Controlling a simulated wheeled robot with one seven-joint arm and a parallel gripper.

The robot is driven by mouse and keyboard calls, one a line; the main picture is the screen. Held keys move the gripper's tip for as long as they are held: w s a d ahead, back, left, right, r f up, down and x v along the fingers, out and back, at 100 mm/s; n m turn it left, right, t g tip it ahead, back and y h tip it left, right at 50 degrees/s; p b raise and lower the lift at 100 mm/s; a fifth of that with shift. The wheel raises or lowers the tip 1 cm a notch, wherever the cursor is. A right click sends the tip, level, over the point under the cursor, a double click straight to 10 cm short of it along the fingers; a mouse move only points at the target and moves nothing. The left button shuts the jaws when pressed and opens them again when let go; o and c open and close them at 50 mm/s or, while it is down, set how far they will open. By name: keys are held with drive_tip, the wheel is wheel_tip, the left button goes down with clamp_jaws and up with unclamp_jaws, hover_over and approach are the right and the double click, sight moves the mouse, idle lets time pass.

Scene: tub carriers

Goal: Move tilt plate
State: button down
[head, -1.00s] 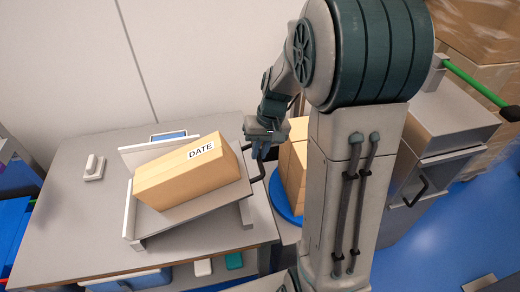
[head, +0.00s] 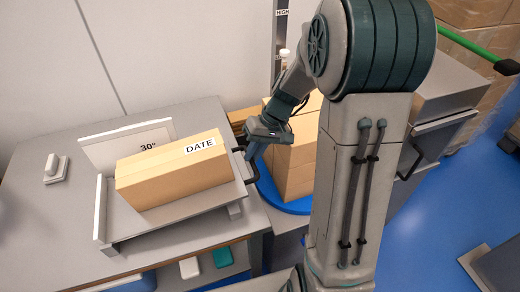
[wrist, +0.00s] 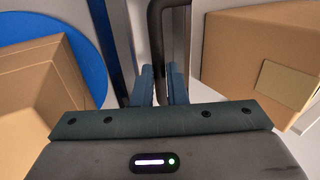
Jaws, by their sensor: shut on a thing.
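The grey tilt plate (head: 124,222) stands on the grey table, its right side looking slightly higher than its left. A tan box (head: 175,172) marked DATE lies on it. A dark bar handle (head: 250,172) is at the plate's right edge and also shows in the wrist view (wrist: 155,35). My gripper (head: 252,151) is at this handle, shut on it. In the wrist view its fingers (wrist: 161,88) stand close on both sides of the bar. A pale board (head: 122,146) marked 30° stands behind the box.
Stacked cartons (head: 295,160) stand on a blue round base (head: 290,205) just right of my gripper. A small white device (head: 55,168) lies on the table (head: 40,225) at left. A grey cabinet (head: 440,115) is at right. Blue floor is open at far right.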

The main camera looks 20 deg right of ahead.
drive_tip(key=f+b, duration=0.2)
drive_tip(key=f, duration=0.1)
drive_tip(key=f+b, duration=0.1)
drive_tip(key=f, duration=0.1)
drive_tip(key=shift+s+d, duration=0.15)
drive_tip(key=shift+d, duration=0.15)
drive_tip(key=shift+f, duration=0.1)
drive_tip(key=c, duration=1.5)
unclamp_jaws()
drive_tip(key=shift+d+f, duration=0.1)
drive_tip(key=shift+d, duration=0.1)
drive_tip(key=shift+o, duration=0.2)
drive_tip(key=shift+a, duration=0.1)
drive_tip(key=shift+r, duration=0.25)
drive_tip(key=p+v, duration=0.2)
drive_tip(key=v, duration=1.1)
drive_tip(key=shift+d+r, duration=0.2)
